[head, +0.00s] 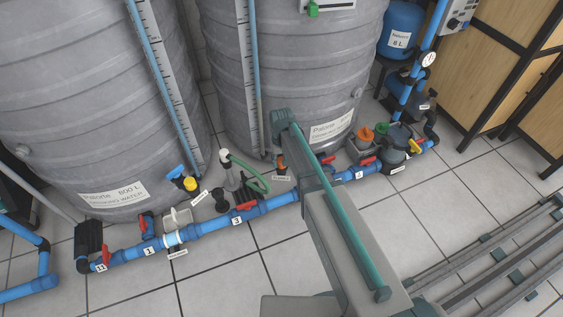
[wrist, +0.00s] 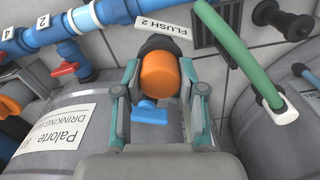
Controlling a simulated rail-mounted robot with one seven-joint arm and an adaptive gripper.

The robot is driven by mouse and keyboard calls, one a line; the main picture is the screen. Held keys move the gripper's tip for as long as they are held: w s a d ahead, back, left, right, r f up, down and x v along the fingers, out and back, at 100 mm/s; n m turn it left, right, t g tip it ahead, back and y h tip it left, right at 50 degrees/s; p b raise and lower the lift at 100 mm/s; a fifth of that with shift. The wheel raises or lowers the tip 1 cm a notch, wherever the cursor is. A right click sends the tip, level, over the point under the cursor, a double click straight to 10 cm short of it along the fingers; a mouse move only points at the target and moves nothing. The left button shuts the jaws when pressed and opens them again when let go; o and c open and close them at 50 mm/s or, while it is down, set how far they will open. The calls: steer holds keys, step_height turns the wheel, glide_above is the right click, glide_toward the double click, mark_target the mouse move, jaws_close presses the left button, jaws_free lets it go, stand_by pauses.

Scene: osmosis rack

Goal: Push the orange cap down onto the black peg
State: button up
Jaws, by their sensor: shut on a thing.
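The orange cap (wrist: 160,76) is between the two fingers of my gripper (wrist: 160,88) in the wrist view. The fingers are shut on its sides. The black peg (wrist: 160,44) shows just beyond the cap, in line with it. How far the cap sits on the peg cannot be told. In the head view the cap (head: 281,161) is a small orange patch by the pipe, in front of the middle tank. My arm hides most of the gripper there.
A blue T-handle (wrist: 150,113) lies close below the cap in the wrist view. The blue pipe (head: 222,222) with red valve handles runs along the floor. Two large grey tanks (head: 90,110) stand behind.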

steer(key=shift+r, duration=0.1)
steer(key=shift+r+p, duration=0.65)
steer(key=shift+r, duration=0.2)
steer(key=s+d+r+p, duration=0.3)
steer(key=s+r+p, duration=0.3)
steer(key=s+r, duration=0.5)
steer(key=shift+s, duration=1.4)
